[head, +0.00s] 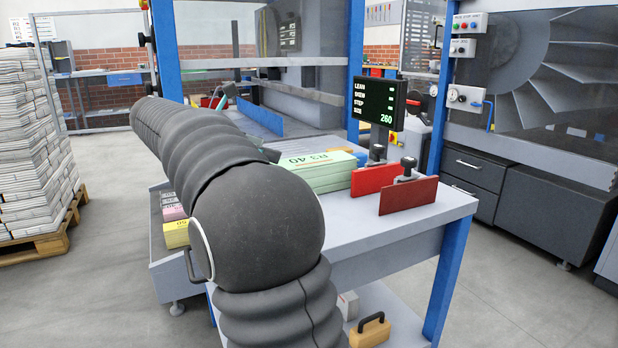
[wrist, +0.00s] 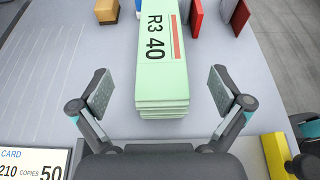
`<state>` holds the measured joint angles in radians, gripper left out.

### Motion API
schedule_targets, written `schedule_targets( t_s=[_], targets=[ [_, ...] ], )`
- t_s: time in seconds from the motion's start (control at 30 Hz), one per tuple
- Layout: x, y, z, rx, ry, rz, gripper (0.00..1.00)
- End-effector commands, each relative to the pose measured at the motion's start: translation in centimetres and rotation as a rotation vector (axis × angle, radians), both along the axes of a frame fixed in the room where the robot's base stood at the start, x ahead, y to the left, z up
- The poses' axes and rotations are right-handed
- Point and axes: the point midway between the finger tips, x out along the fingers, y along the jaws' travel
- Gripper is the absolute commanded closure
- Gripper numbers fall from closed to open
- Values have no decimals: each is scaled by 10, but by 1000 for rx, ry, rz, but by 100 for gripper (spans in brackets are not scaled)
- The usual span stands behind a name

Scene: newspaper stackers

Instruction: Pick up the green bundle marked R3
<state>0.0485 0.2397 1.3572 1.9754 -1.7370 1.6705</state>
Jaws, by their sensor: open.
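The green bundle marked R3 40 (wrist: 160,70) is a stack of pale green sheets with a red stripe, lying flat on the grey table (head: 390,232). In the wrist view its near end sits ahead of and between the fingers of my gripper (wrist: 158,92), which are open and empty. Clear gaps show on both sides of the bundle. In the head view the green bundle (head: 318,170) is partly hidden behind my arm, and my gripper is hidden there.
Two red plates (head: 378,180) (head: 408,195) on clamps stand right of the bundle. A screen (head: 375,103) stands behind them. Pink and yellow bundles (head: 175,232) lie in a side tray at left. A wooden block (wrist: 106,11) stands beyond the bundle's far left.

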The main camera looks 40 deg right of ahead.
Motion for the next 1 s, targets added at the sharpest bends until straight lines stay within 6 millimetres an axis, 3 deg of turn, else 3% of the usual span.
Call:
schedule_targets(
  t_s=[0.1,0.43,0.7,1.0],
  targets=[
    [-5,-18,-8,-1,1,-2,0],
    [-10,-40,-17,-1,1,3,0],
    [-19,-73,-30,-1,2,2,0],
    [-20,-81,-33,-1,1,5,0]
  ],
)
